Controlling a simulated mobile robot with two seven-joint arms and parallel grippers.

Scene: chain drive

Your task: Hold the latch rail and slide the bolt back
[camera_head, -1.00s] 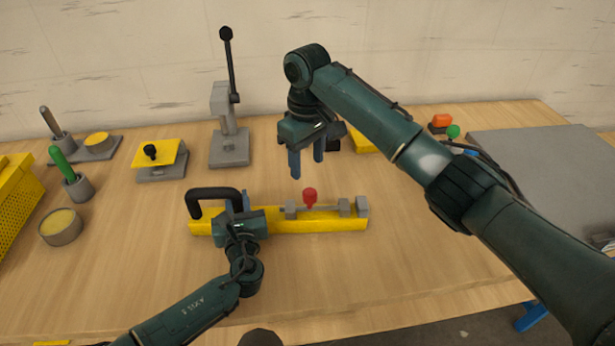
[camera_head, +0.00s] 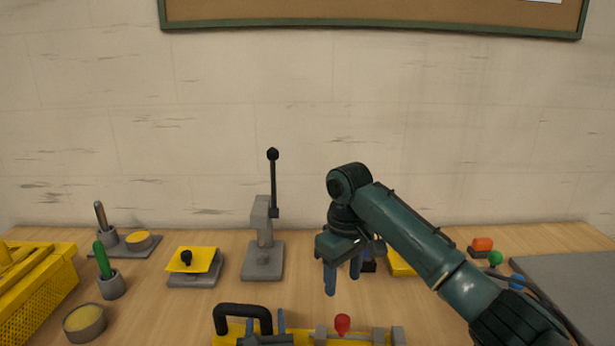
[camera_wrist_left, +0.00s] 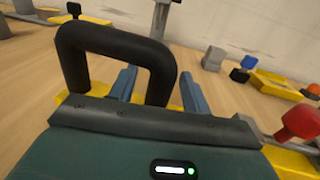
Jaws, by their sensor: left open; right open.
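The yellow latch rail (camera_head: 232,330) lies at the bottom edge of the head view, partly cut off. Its black handle (camera_head: 243,309) stands at its left end and also shows in the left wrist view (camera_wrist_left: 115,38). My left gripper (camera_head: 266,323) is open, with its fingers on either side of the handle's right leg in the left wrist view (camera_wrist_left: 160,85). The bolt's red knob (camera_head: 342,323) stands up from the rail between grey blocks; it also shows in the left wrist view (camera_wrist_left: 300,121). My right gripper (camera_head: 343,283) is open and empty above the knob, fingers down.
A grey lever stand (camera_head: 262,258), a yellow-topped block (camera_head: 193,262) and a green-handled tool in a cup (camera_head: 108,275) stand behind and left. A yellow crate (camera_head: 40,285) is far left. A grey plate (camera_head: 575,285) and coloured knobs (camera_head: 482,244) are at right.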

